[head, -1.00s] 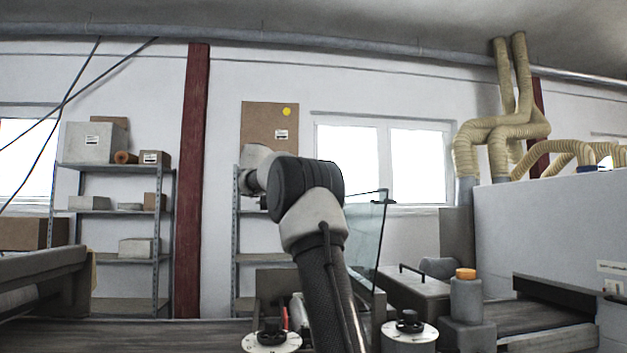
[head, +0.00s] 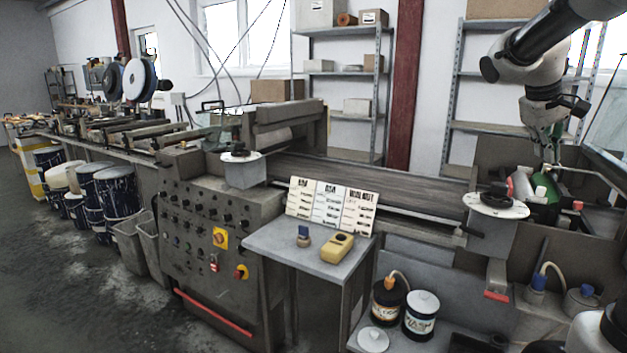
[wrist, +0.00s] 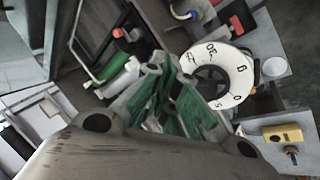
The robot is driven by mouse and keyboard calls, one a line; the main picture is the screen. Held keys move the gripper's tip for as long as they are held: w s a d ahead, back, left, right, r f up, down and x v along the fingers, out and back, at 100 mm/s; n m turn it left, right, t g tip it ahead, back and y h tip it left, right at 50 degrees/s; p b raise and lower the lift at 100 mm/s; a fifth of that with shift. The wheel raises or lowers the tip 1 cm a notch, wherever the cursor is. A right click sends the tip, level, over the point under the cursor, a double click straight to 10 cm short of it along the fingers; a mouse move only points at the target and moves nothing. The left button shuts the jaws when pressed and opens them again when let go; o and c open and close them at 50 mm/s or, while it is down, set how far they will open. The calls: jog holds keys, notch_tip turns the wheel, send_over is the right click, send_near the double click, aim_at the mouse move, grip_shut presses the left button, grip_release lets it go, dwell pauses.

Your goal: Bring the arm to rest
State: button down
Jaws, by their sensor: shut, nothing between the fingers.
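My arm reaches in from the upper right of the head view, and my gripper (head: 547,160) hangs fingers down over the machine at the right end of the belt. It is shut and empty. In the wrist view my gripper (wrist: 165,68) shows its green-padded fingers close together, with nothing held. A white numbered dial (wrist: 216,72) lies just beside the fingers in that view; in the head view this white dial (head: 496,206) is left of and below the gripper. A green cylinder (head: 545,188) lies beneath the fingertips; whether they touch it I cannot tell.
A small table (head: 285,248) holds a yellow box (head: 338,247), a small blue-topped item and cards (head: 331,206). Two cans stand below, including the wash can (head: 420,315). The dark belt (head: 370,182) runs left. Shelves stand behind the arm.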

jog(key=s+a+f+t+y, duration=0.1)
jog(key=s+a+f, duration=0.3)
jog(key=s+a, duration=0.4)
jog(key=s+a+f+t+y, duration=0.1)
jog(key=s+a+f+y, duration=0.3)
jog(key=s+a, duration=0.4)
jog(key=s+f, duration=0.1)
jog(key=s, duration=0.6)
jog(key=shift+a, duration=0.4)
